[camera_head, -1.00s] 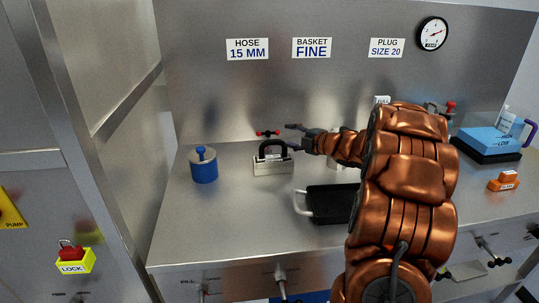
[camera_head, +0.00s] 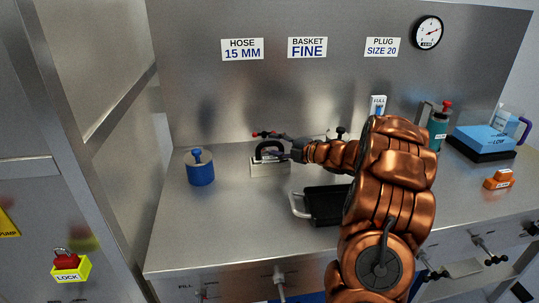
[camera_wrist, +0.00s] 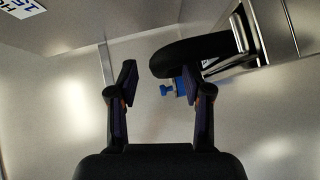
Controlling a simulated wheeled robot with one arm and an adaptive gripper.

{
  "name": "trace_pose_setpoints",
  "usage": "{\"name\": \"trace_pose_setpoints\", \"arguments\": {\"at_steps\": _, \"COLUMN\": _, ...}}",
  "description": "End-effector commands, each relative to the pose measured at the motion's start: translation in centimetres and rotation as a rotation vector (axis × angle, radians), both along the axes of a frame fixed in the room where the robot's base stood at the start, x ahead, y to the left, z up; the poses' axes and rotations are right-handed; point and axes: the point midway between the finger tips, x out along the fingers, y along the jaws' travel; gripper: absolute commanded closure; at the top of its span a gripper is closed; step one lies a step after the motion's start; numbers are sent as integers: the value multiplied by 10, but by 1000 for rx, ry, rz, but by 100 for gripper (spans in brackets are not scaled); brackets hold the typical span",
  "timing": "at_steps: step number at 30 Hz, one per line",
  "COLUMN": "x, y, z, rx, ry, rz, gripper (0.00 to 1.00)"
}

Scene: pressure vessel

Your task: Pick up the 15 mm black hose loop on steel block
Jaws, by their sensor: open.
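The black hose loop (camera_head: 268,145) arches upright over the pale steel block (camera_head: 270,169) near the back of the bench, left of centre. My gripper (camera_head: 280,146) is at the loop's right side, partly hiding it. In the wrist view my gripper (camera_wrist: 158,82) is open, with nothing held between its two fingers. The loop (camera_wrist: 192,50) shows as a thick black arc at upper right, with its left end over the gap and its lower edge overlapping the right fingertip. I cannot tell whether they touch. The steel block (camera_wrist: 248,42) is at the upper right.
A blue cylinder (camera_head: 200,172) with a knob stands left of the block. A black basket (camera_head: 327,205) with a pale handle lies in front right. A red-handled fitting (camera_head: 266,134) is behind the loop. Bench space in front of the block is clear.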

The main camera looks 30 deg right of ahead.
Motion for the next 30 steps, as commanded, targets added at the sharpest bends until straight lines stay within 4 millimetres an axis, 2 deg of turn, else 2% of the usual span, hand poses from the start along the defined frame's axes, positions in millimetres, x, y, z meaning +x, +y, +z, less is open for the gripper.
{"name": "trace_pose_setpoints", "arguments": {"at_steps": 6, "x": 20, "y": 9, "z": -2, "rx": 0, "ry": -1, "rz": 1, "gripper": 50}}
{"name": "trace_pose_setpoints", "arguments": {"at_steps": 16, "x": 23, "y": 10, "z": -4, "rx": 0, "ry": -1, "rz": 0, "gripper": 50}}
{"name": "trace_pose_setpoints", "arguments": {"at_steps": 30, "x": 23, "y": 10, "z": -4, "rx": 0, "ry": 0, "rz": -1, "gripper": 98}}
